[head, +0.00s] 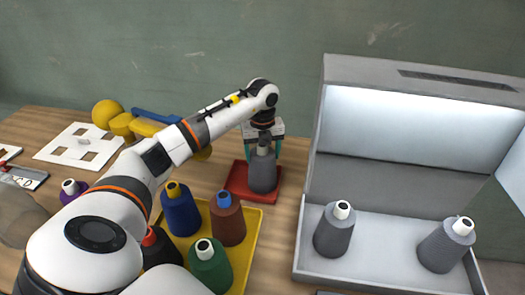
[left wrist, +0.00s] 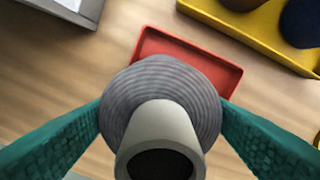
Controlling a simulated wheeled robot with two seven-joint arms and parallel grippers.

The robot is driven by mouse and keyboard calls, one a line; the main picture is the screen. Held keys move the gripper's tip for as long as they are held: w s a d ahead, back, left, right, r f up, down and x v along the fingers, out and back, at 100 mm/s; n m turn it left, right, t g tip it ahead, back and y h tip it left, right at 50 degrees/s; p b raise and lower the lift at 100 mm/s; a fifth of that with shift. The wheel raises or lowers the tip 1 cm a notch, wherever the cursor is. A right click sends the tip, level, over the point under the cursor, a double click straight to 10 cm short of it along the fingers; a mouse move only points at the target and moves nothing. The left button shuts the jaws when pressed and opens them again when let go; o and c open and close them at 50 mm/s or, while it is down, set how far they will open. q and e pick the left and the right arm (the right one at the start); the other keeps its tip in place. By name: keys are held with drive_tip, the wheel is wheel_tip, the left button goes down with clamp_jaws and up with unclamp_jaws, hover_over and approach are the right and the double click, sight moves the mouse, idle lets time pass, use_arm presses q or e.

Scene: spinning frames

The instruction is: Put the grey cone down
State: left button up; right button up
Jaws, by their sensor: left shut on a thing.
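The grey cone (head: 263,174) is wound with grey yarn and has a grey tip. My left gripper (head: 263,150) is shut on it, with a teal finger on each side. The cone is upright at the red tray (head: 236,187), in front of part of it in the head view. In the left wrist view the cone (left wrist: 185,82) covers one long side of the red tray (left wrist: 222,74). I cannot tell whether its base touches the tray. My right gripper is not in view.
A yellow tray (head: 250,240) with several coloured cones stands close by on the near side. A grey lit box (head: 400,185) on the right holds two dark grey cones (head: 333,230). A white board (head: 75,157) and yellow objects (head: 107,113) lie at the left.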

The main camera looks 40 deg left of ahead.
use_arm(q)
drive_tip(key=o, duration=1.8)
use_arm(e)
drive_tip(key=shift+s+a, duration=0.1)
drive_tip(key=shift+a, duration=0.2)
use_arm(q)
drive_tip(key=shift+r, duration=0.15)
wheel_tip(320, 180, up, 11)
drive_tip(key=shift+f+b, duration=0.2)
drive_tip(key=shift+b, duration=0.6)
drive_tip(key=shift+r, duration=0.65)
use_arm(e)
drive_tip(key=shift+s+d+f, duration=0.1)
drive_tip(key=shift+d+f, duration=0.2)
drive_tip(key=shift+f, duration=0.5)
use_arm(q)
drive_tip(key=shift+f, duration=0.1)
